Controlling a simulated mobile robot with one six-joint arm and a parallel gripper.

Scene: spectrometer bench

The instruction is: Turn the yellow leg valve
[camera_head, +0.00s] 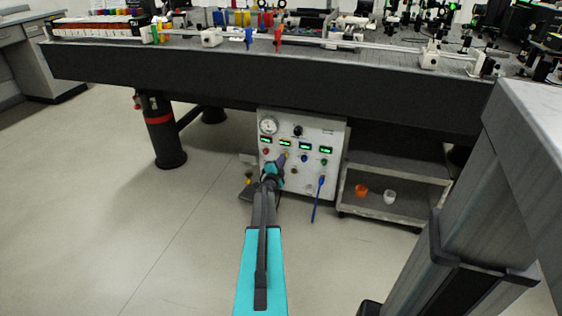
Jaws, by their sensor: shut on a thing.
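The white control panel (333,134) stands on the floor under the bench, with a round gauge and several green displays. A row of small coloured knobs sits below the displays. The yellow knob (286,153), the yellow leg valve, is small and partly covered by my gripper. My gripper (281,160) reaches the panel from below, with its fingertips at this knob, and is shut on it. The fingers are too small in view to show how far the knob is turned.
A red knob (266,151) is to the left, and a blue knob (304,158) and a green knob (323,161) to the right. A blue tool (317,200) leans or hangs at the panel's lower right. A grey cart (390,203) holds orange and white cups. Open floor is left.

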